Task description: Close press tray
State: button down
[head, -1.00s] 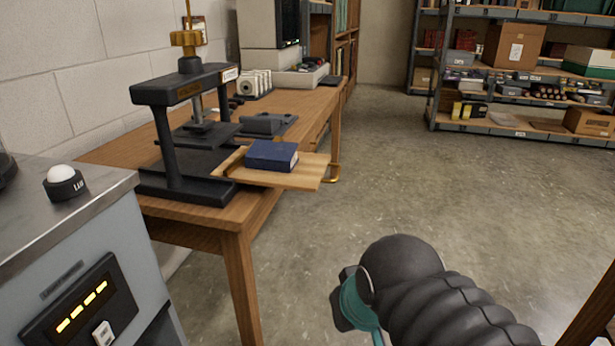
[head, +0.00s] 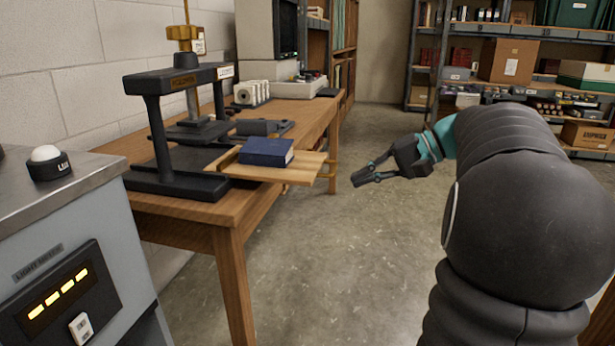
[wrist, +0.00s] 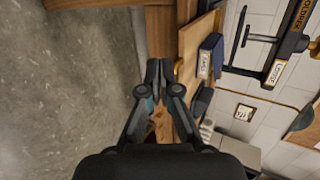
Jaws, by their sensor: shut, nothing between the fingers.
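The press tray (head: 305,168) is a light wooden board. It sticks out to the right from the black book press (head: 165,130) on the wooden table. A dark blue book (head: 266,151) lies on the tray. My gripper (head: 356,181) is shut and empty, over open floor to the right of the tray and apart from it. In the wrist view, the gripper (wrist: 156,68) points toward the table, with the tray (wrist: 192,45) and the book (wrist: 210,52) just to its right. The inner end of the tray is hidden by the press frame and book.
The wooden table (head: 225,215) carries several small devices behind the press. A grey cabinet with a lit panel (head: 60,300) stands at the front left. Loaded shelves (head: 540,90) stand at the back right. The floor (head: 330,270) between is clear.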

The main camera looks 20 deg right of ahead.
jog(key=d+r+t+y+b, duration=0.1)
jog(key=d+r+t+y, duration=0.15)
jog(key=d, duration=0.95)
jog(key=b+x, duration=0.1)
jog(key=x, duration=1.3)
jog(key=shift+w+f, duration=0.15)
jog(key=shift+f, duration=0.2)
